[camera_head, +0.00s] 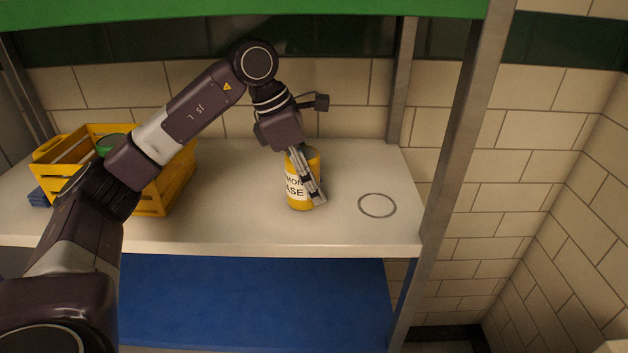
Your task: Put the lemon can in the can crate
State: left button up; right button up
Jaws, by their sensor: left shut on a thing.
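The lemon can (297,191) is yellow with a white label whose dark letters are partly hidden. It is upright at or just above the white shelf; I cannot tell if it touches. My left gripper (313,190) reaches down from above and is shut on the can, its fingers covering part of the label. The can crate (150,207) is yellow with slatted sides and stands on the shelf at the left. My left arm crosses in front of the crate and hides part of it. A green round thing (110,143) shows inside the crate. My right gripper is not in view.
A thin grey ring (377,205) is on the shelf right of the can. A small blue stack (40,197) lies left of the crate. Metal posts (450,170) and a green upper beam (250,10) frame the shelf. The shelf between crate and can is clear.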

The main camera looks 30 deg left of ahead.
pick_arm(q)
jog(key=shift+f, duration=0.15)
jog(key=o, duration=1.5)
jog(key=shift+r, duration=0.35)
jog(key=shift+b+v, duration=0.45)
jog(key=shift+v, duration=0.8)
jog(key=s+a+b, duration=0.1)
jog(key=s+a, duration=0.1)
jog(key=a, duration=0.1)
jog(key=s+a+b, duration=0.3)
jog(key=s+a, duration=0.1)
jog(key=a, duration=0.1)
jog(key=shift+s+a, duration=0.35)
jog(key=shift+s+a+r+b, duration=0.1)
jog(key=shift+s+a+b, duration=0.2)
jog(key=shift+s+a, duration=0.15)
